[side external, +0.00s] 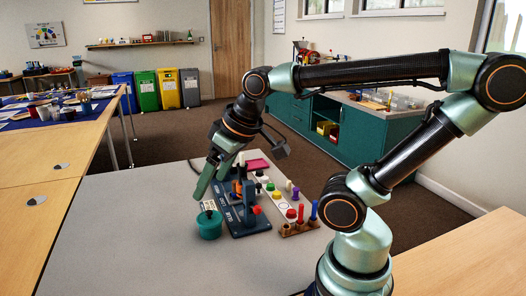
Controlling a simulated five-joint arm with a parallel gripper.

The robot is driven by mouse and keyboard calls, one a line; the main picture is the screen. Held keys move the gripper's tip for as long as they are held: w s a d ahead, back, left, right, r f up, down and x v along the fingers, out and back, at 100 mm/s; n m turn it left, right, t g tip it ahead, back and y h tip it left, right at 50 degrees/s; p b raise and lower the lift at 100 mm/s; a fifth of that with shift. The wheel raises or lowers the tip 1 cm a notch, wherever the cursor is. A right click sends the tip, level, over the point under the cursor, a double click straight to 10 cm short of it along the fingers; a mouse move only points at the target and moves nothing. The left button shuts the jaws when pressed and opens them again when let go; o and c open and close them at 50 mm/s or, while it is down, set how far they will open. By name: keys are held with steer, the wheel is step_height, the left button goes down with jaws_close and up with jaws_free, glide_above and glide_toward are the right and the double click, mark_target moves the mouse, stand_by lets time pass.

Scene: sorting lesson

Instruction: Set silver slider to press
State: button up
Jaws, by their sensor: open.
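A dark blue device (249,229) with pale lettering stands on the grey table. It has an upright blue part and a small red piece (256,210). I cannot pick out a silver slider; it is too small to tell or hidden behind my gripper. My gripper (209,189) is open, its green fingers pointing down and left. It hangs over the device's left side, above and behind a teal pot (209,230). I cannot tell whether the fingers touch anything, and I see nothing held between them.
A pale strip with coloured knobs (282,205) lies right of the device. A wooden block (298,229) with red and blue pegs stands at its near end. A pink item (258,165) lies behind. The grey table (130,245) is clear at left and front.

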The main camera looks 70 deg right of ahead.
steer(key=c, duration=0.4)
steer(key=shift+r, duration=0.25)
steer(key=shift+c, duration=0.2)
step_height(320, 180, up, 5)
steer(key=w+d+r+g+h, duration=0.1)
steer(key=w+d+r, duration=0.1)
steer(key=w+d, duration=0.3)
steer(key=w+d+r+g, duration=0.2)
steer(key=d, duration=0.6)
steer(key=g+y, duration=0.1)
steer(key=g, duration=0.2)
glide_above(259, 184)
step_height(259, 184, down, 19)
step_height(259, 184, down, 12)
steer(key=shift+r, duration=0.1)
